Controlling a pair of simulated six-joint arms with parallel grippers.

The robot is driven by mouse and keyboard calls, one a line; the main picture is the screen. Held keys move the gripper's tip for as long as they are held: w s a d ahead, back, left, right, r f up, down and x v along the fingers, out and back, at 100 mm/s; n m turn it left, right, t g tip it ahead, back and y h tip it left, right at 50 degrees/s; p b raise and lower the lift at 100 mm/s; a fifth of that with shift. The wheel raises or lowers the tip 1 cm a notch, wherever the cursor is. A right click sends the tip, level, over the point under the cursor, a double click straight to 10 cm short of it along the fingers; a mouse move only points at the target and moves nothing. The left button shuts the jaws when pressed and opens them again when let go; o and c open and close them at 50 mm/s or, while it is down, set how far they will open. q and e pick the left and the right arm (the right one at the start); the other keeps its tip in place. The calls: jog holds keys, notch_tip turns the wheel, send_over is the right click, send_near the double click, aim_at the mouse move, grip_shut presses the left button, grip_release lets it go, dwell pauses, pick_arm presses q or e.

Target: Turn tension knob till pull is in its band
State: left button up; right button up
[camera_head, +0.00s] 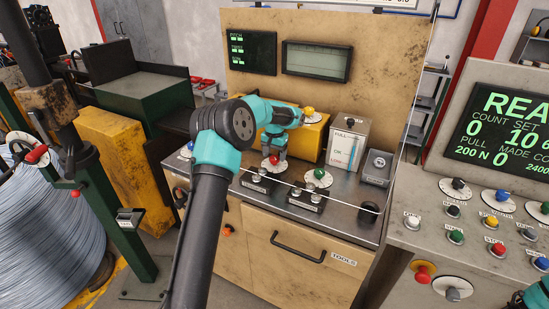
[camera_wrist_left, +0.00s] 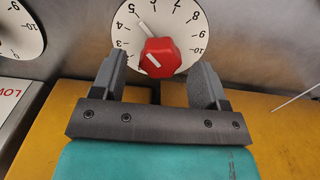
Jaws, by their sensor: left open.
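A red knob (camera_wrist_left: 160,57) with a white mark sits on a round white numbered dial (camera_wrist_left: 185,22) in the left wrist view. In the head view the red knob (camera_head: 273,161) is on the metal bench top, partly hidden by my gripper. My left gripper (camera_head: 273,154) points down at it. In the wrist view my left gripper (camera_wrist_left: 160,76) is open, with its fingers apart on either side of the knob's near edge; contact is not visible. The right-hand screen (camera_head: 500,128) reads PULL 200 N.
A green knob (camera_head: 319,174) on its own dial is right of the red one. Black blocks with silver knobs (camera_head: 305,198) stand in front. A yellow knob (camera_head: 309,112) is behind my wrist on a yellow housing (camera_head: 308,138). A button console (camera_head: 470,225) is at right.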

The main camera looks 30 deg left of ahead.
pick_arm(q)
jog(key=shift+f, duration=0.8)
jog(key=shift+c, duration=0.2)
jog(key=c, duration=0.9)
jog(key=shift+n, duration=2.7)
jog(key=o, duration=0.9)
jog(key=shift+o, duration=0.2)
